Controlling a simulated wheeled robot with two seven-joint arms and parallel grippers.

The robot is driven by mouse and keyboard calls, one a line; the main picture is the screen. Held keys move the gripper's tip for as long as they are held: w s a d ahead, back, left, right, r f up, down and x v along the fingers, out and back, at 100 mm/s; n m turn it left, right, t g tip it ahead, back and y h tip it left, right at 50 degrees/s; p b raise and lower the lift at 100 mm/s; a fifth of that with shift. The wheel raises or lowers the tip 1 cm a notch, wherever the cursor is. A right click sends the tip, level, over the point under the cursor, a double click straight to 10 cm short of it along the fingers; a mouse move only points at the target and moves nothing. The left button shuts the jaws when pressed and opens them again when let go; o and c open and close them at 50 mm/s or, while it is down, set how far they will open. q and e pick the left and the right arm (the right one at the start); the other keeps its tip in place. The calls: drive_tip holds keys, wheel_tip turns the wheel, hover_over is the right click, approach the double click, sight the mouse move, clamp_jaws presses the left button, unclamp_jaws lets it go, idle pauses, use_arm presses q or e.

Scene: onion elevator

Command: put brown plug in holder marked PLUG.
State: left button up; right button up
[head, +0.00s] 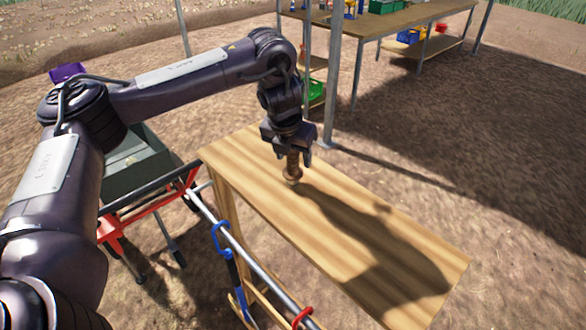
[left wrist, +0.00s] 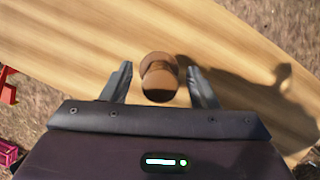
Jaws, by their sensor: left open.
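The brown plug (head: 292,170) stands on the wooden table (head: 330,225) near its far left end. My left gripper (head: 289,150) points down over it from above. In the left wrist view the plug (left wrist: 159,78) shows between the two fingers of my left gripper (left wrist: 160,90), with a gap on each side. The gripper is open. No holder marked PLUG can be made out in these views. My right gripper is not in view.
A blue hook (head: 219,235) and a red hook (head: 302,317) sit on a metal rail along the table's near left side. A green-grey cart (head: 140,165) with a red frame stands left. Metal posts (head: 333,80) rise behind. The tabletop's right part is clear.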

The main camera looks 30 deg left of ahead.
use_arm(q)
drive_tip(key=shift+x, duration=1.05)
drive_tip(key=shift+r, duration=0.1)
drive_tip(key=c, duration=1)
drive_tip(key=shift+c, duration=0.6)
drive_tip(key=shift+r, duration=0.1)
